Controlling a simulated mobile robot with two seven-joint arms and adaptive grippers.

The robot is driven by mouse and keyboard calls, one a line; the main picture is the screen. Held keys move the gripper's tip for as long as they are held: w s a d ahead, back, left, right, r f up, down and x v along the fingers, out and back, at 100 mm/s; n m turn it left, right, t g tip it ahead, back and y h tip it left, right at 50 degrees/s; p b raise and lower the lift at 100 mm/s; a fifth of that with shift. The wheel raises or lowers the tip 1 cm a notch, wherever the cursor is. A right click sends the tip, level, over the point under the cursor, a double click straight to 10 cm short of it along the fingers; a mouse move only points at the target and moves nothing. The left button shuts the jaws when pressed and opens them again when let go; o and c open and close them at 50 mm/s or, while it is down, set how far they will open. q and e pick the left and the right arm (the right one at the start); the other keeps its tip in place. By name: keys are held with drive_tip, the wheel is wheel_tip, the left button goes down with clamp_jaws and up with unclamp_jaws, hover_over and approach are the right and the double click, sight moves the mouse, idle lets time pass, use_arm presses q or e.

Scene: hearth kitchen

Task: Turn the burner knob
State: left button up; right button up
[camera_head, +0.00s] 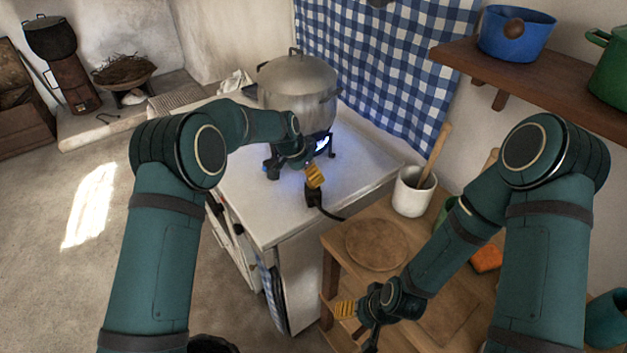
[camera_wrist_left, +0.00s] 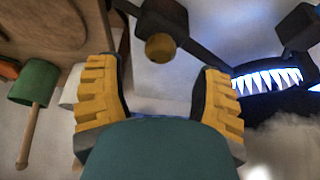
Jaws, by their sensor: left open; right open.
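The burner (camera_head: 323,145) burns with a blue flame under a large metal pot on the white counter. My left gripper (camera_head: 314,177) is just in front of the burner, with one yellow pad showing in the head view. In the left wrist view my left gripper (camera_wrist_left: 158,72) is open, its two yellow-padded fingers apart. A round brass knob (camera_wrist_left: 161,47) on a dark fitting shows beyond the gap between the fingertips. I see no contact with it. In the head view the knob cannot be made out. My right gripper (camera_head: 356,322) is open and empty beside the wooden table.
The pot (camera_head: 298,82) stands over the burner, close to my left wrist. A black hose (camera_head: 326,211) runs off the counter's right edge. A white crock (camera_head: 414,193) with a wooden utensil and a round board (camera_head: 376,244) are on the wooden table.

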use_arm(q)
drive_tip(key=shift+x, duration=2.25)
clamp_jaws()
